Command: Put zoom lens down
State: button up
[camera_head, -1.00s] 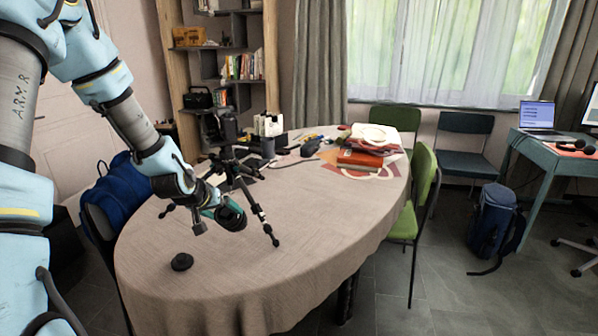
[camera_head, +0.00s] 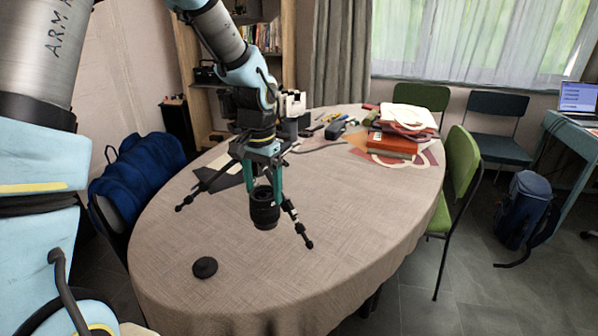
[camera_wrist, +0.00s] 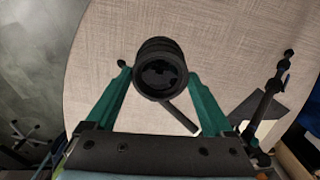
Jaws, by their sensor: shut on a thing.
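The zoom lens (camera_head: 264,211) is a black ribbed cylinder. My gripper (camera_head: 264,190), with teal fingers, is shut on it and holds it upright over the table, in front of the tripod. In the wrist view the lens (camera_wrist: 160,68) sits between the two teal fingers, one end facing the camera. The table (camera_head: 330,230) is oval with a beige cloth. The black tripod (camera_head: 297,222) is partly hidden behind my arm and gripper, with its legs spread on the cloth. Whether the lens touches the cloth is hard to tell.
A round black cap-like object (camera_head: 205,267) lies on the cloth at front left. Red books (camera_head: 391,145) and papers lie at the far right, with small items at the back. The table's front and right middle are clear. A green chair (camera_head: 460,170) stands at the right edge.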

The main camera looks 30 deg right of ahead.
aim_at(266, 216)
notch_tip(266, 216, down, 9)
jog(key=shift+r+p, duration=0.1)
jog(key=shift+p, duration=0.75)
jog(key=o, duration=1.2)
notch_tip(266, 216, up, 12)
jog(key=b, duration=0.2)
jog(key=shift+b, duration=0.4)
jog(key=s+a+n, duration=0.1)
jog(key=a+n, duration=0.2)
jog(key=a, duration=0.7)
jog(key=s+a+r+n+t, duration=0.1)
jog(key=a+n, duration=0.3)
jog(key=a, duration=0.6)
jog(key=s+a+n, duration=0.1)
jog(key=a+n, duration=0.2)
jog(key=a, duration=0.7)
jog(key=shift+s+r+n+t, duration=0.2)
jog(key=shift+s+n+t, duration=0.1)
jog(key=shift+s, duration=0.1)
